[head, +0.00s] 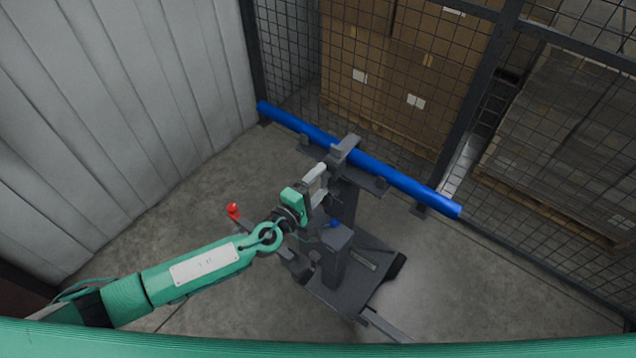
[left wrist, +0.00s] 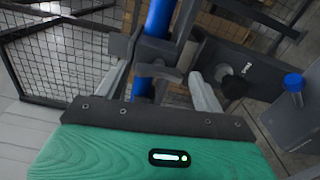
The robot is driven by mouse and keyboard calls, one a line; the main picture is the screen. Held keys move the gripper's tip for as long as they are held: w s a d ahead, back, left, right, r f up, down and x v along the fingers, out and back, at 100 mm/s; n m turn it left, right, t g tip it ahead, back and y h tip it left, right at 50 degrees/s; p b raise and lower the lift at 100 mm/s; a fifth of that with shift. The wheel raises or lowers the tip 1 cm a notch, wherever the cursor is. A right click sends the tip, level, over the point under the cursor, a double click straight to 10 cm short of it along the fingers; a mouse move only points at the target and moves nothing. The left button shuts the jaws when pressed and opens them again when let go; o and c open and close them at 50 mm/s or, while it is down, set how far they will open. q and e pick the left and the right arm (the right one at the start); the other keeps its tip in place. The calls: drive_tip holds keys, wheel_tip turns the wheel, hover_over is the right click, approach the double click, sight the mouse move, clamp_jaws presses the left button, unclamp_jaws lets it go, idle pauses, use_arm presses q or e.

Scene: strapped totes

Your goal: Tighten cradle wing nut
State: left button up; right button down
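A long blue tube (head: 390,178) lies across a dark grey cradle stand (head: 345,200). A dark clamp sits over the tube's middle. In the left wrist view the tube (left wrist: 158,18) runs up behind the clamp, and a dark grey wing nut (left wrist: 158,72) shows in front of it. My left gripper (head: 318,185) is at the clamp. In the left wrist view its pale fingers (left wrist: 160,88) stand wide apart, one on each side of the wing nut, with gaps visible. Whether the nut lies within fingertip depth is unclear. My right gripper is not in view.
A red ball-ended lever (head: 233,209) sticks out left of the stand. A black knob (left wrist: 234,84) is right of the fingers. Wire mesh fencing and stacked cartons (head: 405,75) stand behind. Floor is clear at right.

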use_arm(q)
drive_tip(key=b+v, duration=0.4)
drive_tip(key=v, duration=0.9)
drive_tip(key=shift+s+a, duration=0.25)
drive_tip(key=shift+s, duration=0.1)
